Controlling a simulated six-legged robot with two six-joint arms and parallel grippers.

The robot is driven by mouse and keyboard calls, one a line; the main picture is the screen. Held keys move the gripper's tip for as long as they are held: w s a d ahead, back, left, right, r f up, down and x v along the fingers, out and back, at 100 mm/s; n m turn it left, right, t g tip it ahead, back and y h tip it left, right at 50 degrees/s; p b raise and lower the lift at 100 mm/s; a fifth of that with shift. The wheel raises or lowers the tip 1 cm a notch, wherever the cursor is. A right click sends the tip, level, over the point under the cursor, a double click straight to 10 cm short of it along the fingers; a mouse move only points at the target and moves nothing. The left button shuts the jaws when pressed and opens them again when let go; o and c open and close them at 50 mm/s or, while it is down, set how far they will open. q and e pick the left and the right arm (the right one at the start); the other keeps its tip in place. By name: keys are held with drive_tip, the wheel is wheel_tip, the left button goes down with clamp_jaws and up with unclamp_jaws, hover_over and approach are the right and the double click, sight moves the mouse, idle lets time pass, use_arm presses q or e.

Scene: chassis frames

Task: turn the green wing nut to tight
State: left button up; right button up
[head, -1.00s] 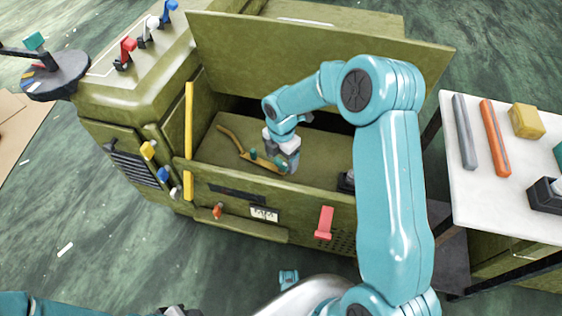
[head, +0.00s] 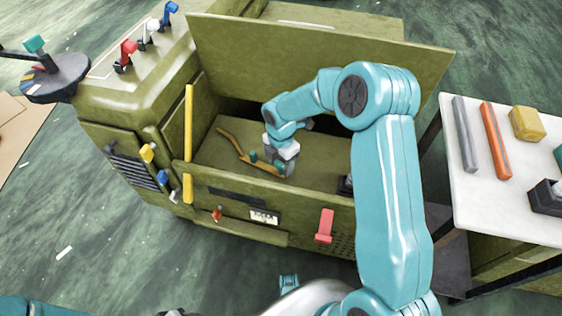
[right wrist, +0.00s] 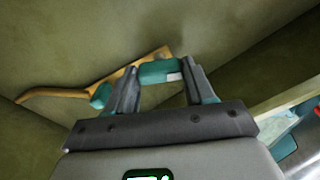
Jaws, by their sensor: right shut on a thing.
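The green wing nut (right wrist: 160,71) shows in the right wrist view as a teal bar with a white mark, between my right gripper's two fingers. My right gripper (head: 279,168) is shut on it, low inside the open green chassis, at the near end of a brass-coloured strap (head: 232,140). The strap also shows in the right wrist view (right wrist: 60,93). Another teal piece (head: 253,156) sits by the strap, left of the gripper. In the head view the gripper hides much of the nut.
The raised chassis lid (head: 320,50) stands behind my right arm, and the front wall (head: 290,200) with a red latch (head: 324,225) is in front. A yellow bar (head: 188,140) stands at the left. A white table (head: 490,205) with several parts is at right.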

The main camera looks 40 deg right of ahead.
drive_tip(key=m, duration=0.2)
drive_tip(key=shift+m, duration=0.4)
drive_tip(key=m, duration=0.3)
drive_tip(key=shift+m, duration=0.3)
drive_tip(key=m+b, duration=0.1)
drive_tip(key=m, duration=0.2)
drive_tip(key=shift+m, duration=0.4)
drive_tip(key=m, duration=0.3)
drive_tip(key=shift+m+b, duration=0.3)
drive_tip(key=m+b, duration=0.1)
drive_tip(key=m, duration=0.2)
drive_tip(key=shift+m, duration=0.3)
drive_tip(key=m, duration=0.3)
drive_tip(key=shift+m+b, duration=0.3)
drive_tip(key=shift+b, duration=0.1)
drive_tip(key=m+b, duration=0.1)
drive_tip(key=m, duration=0.5)
drive_tip(key=shift+m, duration=0.4)
